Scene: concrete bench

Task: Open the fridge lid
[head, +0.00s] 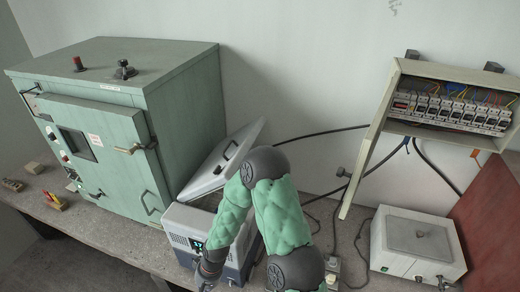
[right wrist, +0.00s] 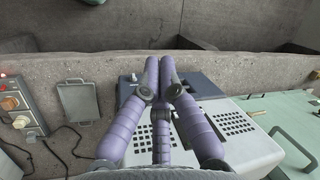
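The fridge (head: 181,222) is a small white and blue-grey box with a lit display, standing on the bench beside the green cabinet. Its pale lid (head: 222,160), with a dark handle, is raised and tilted back, clear of the front of the box. My right arm bends down over the fridge's right side and hides part of it. My right gripper (head: 207,281) is low at the fridge's front. In the right wrist view the gripper (right wrist: 160,62) has its purple fingers together with nothing visible between them, over the fridge's perforated white side (right wrist: 243,122). My left gripper is not in view.
The green cabinet (head: 185,100) stands close on the left. An open breaker box (head: 390,105) hangs on the wall at right, above a white metal box (head: 400,260). Cables run along the wall and bench. Small items lie at the bench's left end.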

